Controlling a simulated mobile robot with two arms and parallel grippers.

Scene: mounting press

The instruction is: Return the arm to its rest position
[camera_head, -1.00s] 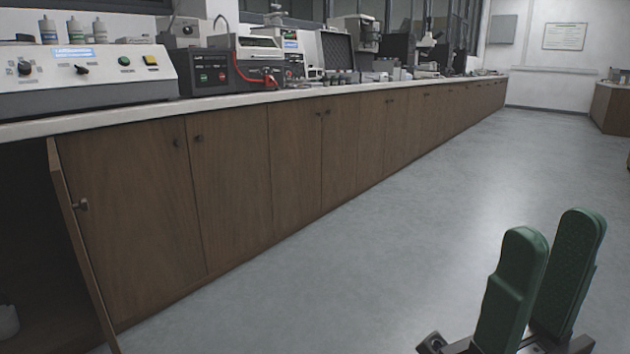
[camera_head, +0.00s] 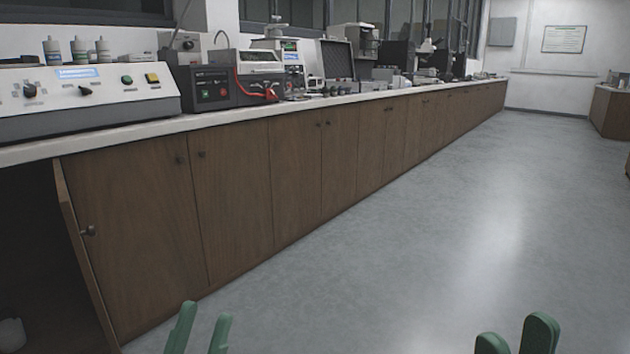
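My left gripper (camera_head: 203,330) shows at the bottom edge, left of centre, as two green fingers with a gap between them. My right gripper (camera_head: 517,338) shows at the bottom right, also as two green fingers set apart. Both are over the open floor, with nothing seen between the fingers. Only the finger ends are in view; the rest of both arms is below the picture.
A long counter (camera_head: 150,131) with brown cabinets runs from the left into the back. A control console (camera_head: 50,112) and several instruments stand on it. A cabinet door (camera_head: 82,245) stands open at the left. The grey floor (camera_head: 420,230) is clear.

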